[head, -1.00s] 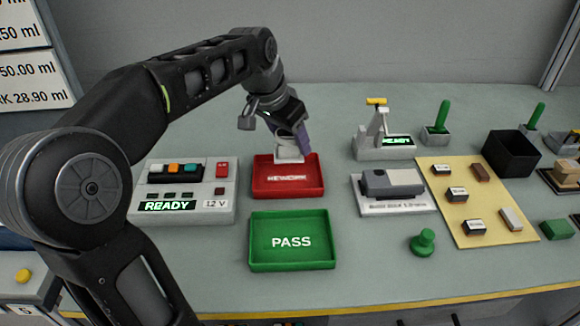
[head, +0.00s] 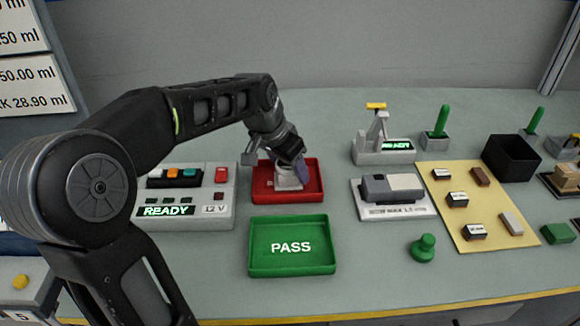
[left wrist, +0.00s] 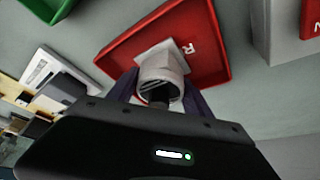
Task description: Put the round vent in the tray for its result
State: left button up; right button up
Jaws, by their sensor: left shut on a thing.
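The round vent is a pale grey ring on a square base. It shows in the left wrist view (left wrist: 160,76) and, partly covered, in the head view (head: 288,182). My left gripper (head: 292,168) is shut on the vent over the red tray (head: 315,194), low inside its rim. In the left wrist view the purple fingers (left wrist: 160,92) flank the ring. I cannot tell whether the vent's base touches the tray floor. The green PASS tray (head: 291,262) is empty, in front of the red tray. My right gripper is not in view.
A tester box (head: 188,198) with a READY screen and 12 V label stands left of the red tray. A grey device (head: 393,190), a green knob (head: 423,249) and a yellow mat (head: 488,233) with small blocks lie to the right.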

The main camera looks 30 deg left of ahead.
pick_arm(q)
jog(key=shift+f, duration=0.1)
jog(key=o, duration=1.3)
jog(key=shift+c, duration=0.2)
jog(key=shift+r, duration=0.4)
jog(key=v, duration=1.1)
jog(key=shift+s+r+p, duration=0.15)
jog(key=shift+r+p, duration=0.05)
jog(key=shift+p, duration=0.1)
